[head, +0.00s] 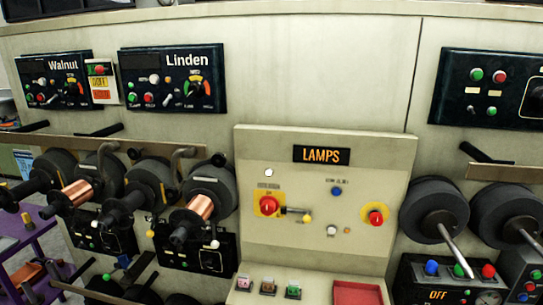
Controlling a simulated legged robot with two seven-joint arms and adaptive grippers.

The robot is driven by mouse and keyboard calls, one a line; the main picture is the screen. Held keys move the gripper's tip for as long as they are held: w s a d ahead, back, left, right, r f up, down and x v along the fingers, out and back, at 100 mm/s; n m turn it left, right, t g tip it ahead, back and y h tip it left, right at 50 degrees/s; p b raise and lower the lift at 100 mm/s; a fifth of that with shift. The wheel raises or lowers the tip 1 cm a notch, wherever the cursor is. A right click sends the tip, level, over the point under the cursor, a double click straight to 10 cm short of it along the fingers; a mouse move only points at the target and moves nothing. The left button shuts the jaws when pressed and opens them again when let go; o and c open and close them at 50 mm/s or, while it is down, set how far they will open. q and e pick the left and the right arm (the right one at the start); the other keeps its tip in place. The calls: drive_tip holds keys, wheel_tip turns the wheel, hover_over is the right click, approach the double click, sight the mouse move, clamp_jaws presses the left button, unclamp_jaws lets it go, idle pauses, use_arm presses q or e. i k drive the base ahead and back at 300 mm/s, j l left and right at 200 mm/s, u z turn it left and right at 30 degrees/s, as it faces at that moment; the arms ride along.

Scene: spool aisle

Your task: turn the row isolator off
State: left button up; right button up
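No label that reads row isolator can be made out. On the cream console, under the LAMPS sign (321,154), a red rotary knob on a yellow plate (268,205) sits at the left, with tiny text above it too small to read surely. A lever with a yellow tip (306,218) is just to its right. A red button on a yellow base (375,215) is at the console's right. A small cream box (101,84) with a red knob and orange labels sits between the Walnut panel (54,82) and the Linden panel (174,79). Neither of my grippers is in view.
Dark spools, some with copper wire (77,192), jut out at the left; more dark spools (434,210) stand at the right. A red tray (358,294) and several coloured switches (268,286) are on the console's lower ledge. A purple shelf (40,238) stands at lower left.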

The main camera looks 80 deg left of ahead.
sight(269, 205)
drive_tip(key=u, duration=2.45)
